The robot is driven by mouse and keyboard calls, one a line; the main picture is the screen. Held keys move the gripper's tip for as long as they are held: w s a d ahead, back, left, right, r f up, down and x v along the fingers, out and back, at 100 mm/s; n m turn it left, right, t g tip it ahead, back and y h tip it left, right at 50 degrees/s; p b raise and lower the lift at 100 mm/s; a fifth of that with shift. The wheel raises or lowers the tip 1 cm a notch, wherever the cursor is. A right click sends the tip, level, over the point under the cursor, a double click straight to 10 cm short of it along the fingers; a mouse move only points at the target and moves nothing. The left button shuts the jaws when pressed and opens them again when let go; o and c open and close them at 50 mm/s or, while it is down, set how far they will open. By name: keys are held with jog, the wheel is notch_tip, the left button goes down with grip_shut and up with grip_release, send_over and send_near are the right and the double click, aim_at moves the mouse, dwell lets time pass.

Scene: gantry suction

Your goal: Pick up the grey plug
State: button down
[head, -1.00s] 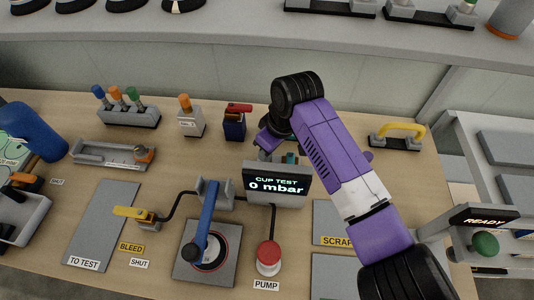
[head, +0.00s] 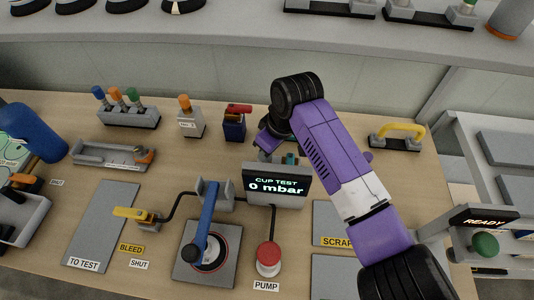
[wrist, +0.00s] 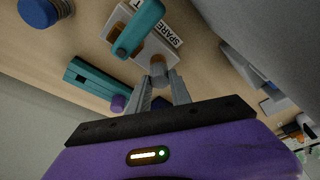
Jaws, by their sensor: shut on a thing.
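The grey plug (wrist: 158,72) is a small pale grey cylinder in the wrist view. My gripper (wrist: 158,80) has its two grey fingers shut on it, one on each side. The plug is right beside a pale block (wrist: 168,50) with a SPARE label and a teal lever (wrist: 138,30); I cannot tell whether the plug touches the block. In the head view the plug and my fingertips are hidden behind my arm and the CUP TEST display (head: 277,183).
In the wrist view a teal bar (wrist: 92,78) with a purple end lies close to my fingers. In the head view, a blue lever (head: 205,225), a red pump button (head: 268,255) and a yellow handle (head: 403,129) stand around my arm.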

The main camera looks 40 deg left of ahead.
jog(key=shift+r, duration=0.55)
notch_tip(320, 180, up, 2)
jog(key=shift+r+b, duration=0.1)
jog(key=shift+b, duration=0.6)
jog(key=s+a+b, duration=0.4)
jog(key=s+a, duration=0.7)
jog(key=a, duration=0.3)
jog(key=shift+s, duration=0.15)
jog(key=shift+r+p, duration=2.3)
jog(key=shift+r, duration=0.4)
notch_tip(320, 180, up, 4)
jog(key=p, duration=0.3)
jog(key=shift+f+p, duration=0.1)
jog(key=shift+p, duration=0.2)
